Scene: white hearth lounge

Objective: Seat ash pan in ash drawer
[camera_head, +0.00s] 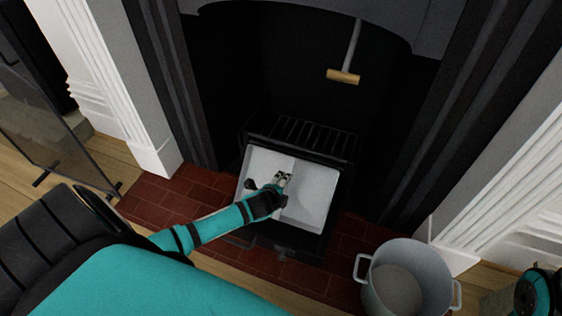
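The ash pan (312,193) is a pale grey, square, shallow pan with a crease down its middle. It lies within the black ash drawer (280,239), below the grate; I cannot tell from above whether it sits fully flat. My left gripper (283,177) is over the middle of the pan, with its two fingertips close together. The gripper and wrist hide part of the pan, so I cannot tell whether the fingers hold it. My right gripper is out of view; only a piece of my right arm shows at the lower right corner.
The black grate (305,136) is behind the pan. A wooden-handled rod (343,77) hangs above it. A grey two-handled bucket (369,293) with grey contents stands at the lower right. Red hearth tiles (165,197) surround the drawer; a glass screen (50,135) is at left.

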